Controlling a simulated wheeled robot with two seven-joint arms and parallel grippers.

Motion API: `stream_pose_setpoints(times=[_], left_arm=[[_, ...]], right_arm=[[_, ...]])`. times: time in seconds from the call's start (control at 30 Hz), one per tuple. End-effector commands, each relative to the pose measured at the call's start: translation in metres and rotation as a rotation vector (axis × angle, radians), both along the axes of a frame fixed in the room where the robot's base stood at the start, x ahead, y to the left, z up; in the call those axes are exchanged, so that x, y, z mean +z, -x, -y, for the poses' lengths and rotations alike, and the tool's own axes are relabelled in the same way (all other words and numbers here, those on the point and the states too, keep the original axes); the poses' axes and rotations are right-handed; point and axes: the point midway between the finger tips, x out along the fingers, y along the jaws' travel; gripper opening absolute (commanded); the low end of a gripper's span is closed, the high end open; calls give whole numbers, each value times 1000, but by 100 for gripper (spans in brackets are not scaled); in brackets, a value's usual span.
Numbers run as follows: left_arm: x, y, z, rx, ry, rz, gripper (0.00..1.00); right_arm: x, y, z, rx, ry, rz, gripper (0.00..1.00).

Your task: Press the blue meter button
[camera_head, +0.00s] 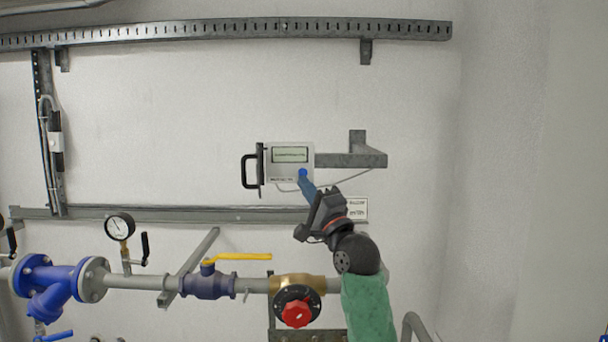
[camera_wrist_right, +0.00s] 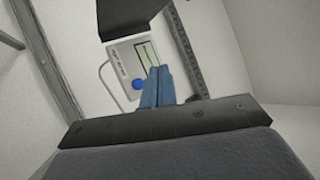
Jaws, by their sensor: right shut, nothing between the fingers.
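The meter (camera_head: 278,165) is a light grey box with a display, mounted on the wall in the middle of the head view. Its blue button (camera_head: 303,172) is at the lower right of its face. In the right wrist view the meter (camera_wrist_right: 124,57) shows with the blue button (camera_wrist_right: 138,84) beside my fingers. My right gripper (camera_head: 303,180) is shut and empty, its blue fingertips just below the button in the head view. In the right wrist view the fingertips (camera_wrist_right: 158,72) are to the right of the button. I cannot tell whether they touch the meter. My left gripper is not in view.
A black handle (camera_head: 249,171) stands at the meter's left side, and a metal bracket (camera_head: 352,160) extends at its right. Below run pipes with a yellow lever valve (camera_head: 240,257), a red knob (camera_head: 297,313) and a pressure gauge (camera_head: 120,226).

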Motion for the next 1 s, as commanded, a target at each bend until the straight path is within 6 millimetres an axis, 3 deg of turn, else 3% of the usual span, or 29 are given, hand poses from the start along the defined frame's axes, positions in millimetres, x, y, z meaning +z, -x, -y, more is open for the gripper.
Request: stream_pose_setpoints(times=[0.17, 0.7, 1.0], left_arm=[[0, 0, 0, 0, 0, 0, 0], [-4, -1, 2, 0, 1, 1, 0], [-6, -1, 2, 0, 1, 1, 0]], right_arm=[[0, -11, 0, 0, 2, 0, 0], [-1, -72, 0, 0, 1, -1, 0], [0, -86, 0, -1, 1, 0, 0]])
